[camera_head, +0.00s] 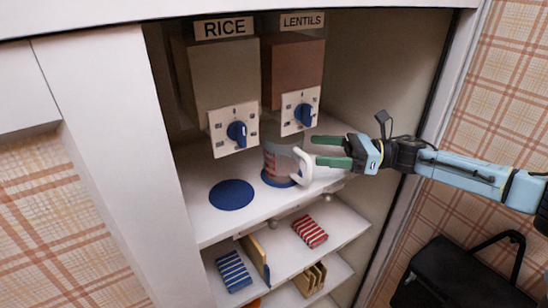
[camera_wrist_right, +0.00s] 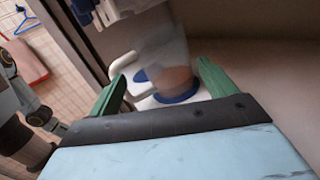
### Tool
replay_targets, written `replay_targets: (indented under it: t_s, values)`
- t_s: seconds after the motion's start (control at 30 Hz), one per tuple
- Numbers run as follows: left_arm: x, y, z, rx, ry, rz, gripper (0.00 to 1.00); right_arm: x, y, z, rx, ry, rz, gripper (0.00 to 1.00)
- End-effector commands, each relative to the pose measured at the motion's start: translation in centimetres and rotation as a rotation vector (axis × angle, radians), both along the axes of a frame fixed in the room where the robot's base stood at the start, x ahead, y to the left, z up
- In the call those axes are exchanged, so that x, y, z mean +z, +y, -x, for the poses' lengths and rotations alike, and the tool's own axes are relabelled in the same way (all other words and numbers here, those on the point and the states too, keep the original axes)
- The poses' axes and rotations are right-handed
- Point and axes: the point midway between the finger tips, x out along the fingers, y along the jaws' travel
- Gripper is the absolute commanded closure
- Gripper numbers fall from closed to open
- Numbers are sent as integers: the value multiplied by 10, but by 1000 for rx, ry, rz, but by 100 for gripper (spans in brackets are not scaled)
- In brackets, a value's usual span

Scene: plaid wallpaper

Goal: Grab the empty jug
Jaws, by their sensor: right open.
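A clear jug (camera_head: 283,158) with a white handle (camera_head: 304,166) stands upright on a blue disc under the lentils dispenser (camera_head: 293,75). Brownish-red shows in its lower part; I cannot tell whether that is contents. In the right wrist view the jug (camera_wrist_right: 172,62) shows beyond and between the fingers, with its handle (camera_wrist_right: 122,64) by the left finger. My right gripper (camera_head: 319,150) is open, just right of the jug with its fingers pointing at the handle side. Nothing is between its fingertips that I can see as gripped. My left gripper is not in view.
The rice dispenser (camera_head: 220,85) stands left, above a bare blue disc (camera_head: 231,194). Lower shelves hold a blue striped item (camera_head: 234,271) and a red striped item (camera_head: 310,231). The cabinet's right side edge (camera_head: 425,140) is close to my right arm. A black bag (camera_head: 455,275) is at lower right.

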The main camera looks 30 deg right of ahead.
Motion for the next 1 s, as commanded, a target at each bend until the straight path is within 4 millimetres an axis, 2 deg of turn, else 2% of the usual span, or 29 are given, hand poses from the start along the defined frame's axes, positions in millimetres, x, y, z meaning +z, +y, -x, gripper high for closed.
replay_targets:
  t_s: [0.07,0.17,0.7,0.97,1.0]
  values:
    - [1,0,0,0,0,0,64,-4,-5,1,-5,-32,61,16]
    - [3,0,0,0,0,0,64,-6,-1,-1,-6,-53,93,16]
    - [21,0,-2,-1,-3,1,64,-10,56,-35,-4,-55,93,16]
    - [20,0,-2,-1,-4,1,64,-12,59,-37,-5,-53,93,16]
    - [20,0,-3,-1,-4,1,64,-12,59,-37,-5,-52,93,19]
